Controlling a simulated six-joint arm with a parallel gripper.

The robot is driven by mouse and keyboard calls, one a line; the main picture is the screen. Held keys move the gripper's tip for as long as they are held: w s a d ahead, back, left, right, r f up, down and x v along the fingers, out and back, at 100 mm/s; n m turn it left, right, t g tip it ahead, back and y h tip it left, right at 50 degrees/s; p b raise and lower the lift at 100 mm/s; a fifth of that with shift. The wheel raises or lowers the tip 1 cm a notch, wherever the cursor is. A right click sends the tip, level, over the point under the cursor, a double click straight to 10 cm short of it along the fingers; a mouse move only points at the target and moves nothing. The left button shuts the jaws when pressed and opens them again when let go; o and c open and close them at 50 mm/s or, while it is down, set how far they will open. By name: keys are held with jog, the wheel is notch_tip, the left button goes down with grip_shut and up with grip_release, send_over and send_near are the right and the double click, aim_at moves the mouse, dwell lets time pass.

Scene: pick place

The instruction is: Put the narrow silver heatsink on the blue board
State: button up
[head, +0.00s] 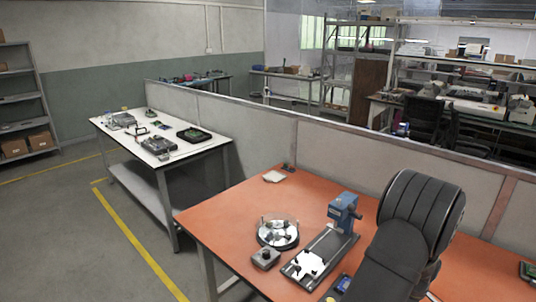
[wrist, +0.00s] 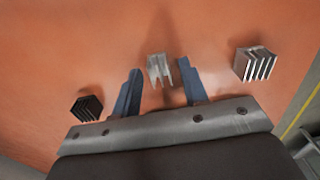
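In the wrist view a narrow silver finned heatsink (wrist: 160,72) stands on the orange table, between and just beyond my fingertips. My gripper (wrist: 159,80) is open, with a blue-grey finger on each side of the heatsink and no visible grip on it. A wider silver heatsink (wrist: 256,64) is to the right and a black heatsink (wrist: 87,108) to the left. In the head view a small blue flat item (head: 342,284), possibly the blue board, lies beside my arm, partly hidden. My arm hides the gripper and heatsinks there.
On the orange table (head: 215,218) stand a blue-topped press (head: 343,212), a round tray of parts (head: 278,233) and a small grey block (head: 265,258). A green board (head: 527,270) lies at the right edge. A low partition (head: 350,158) runs behind the table.

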jog(key=c, duration=0.8)
jog(key=shift+r, duration=3.05)
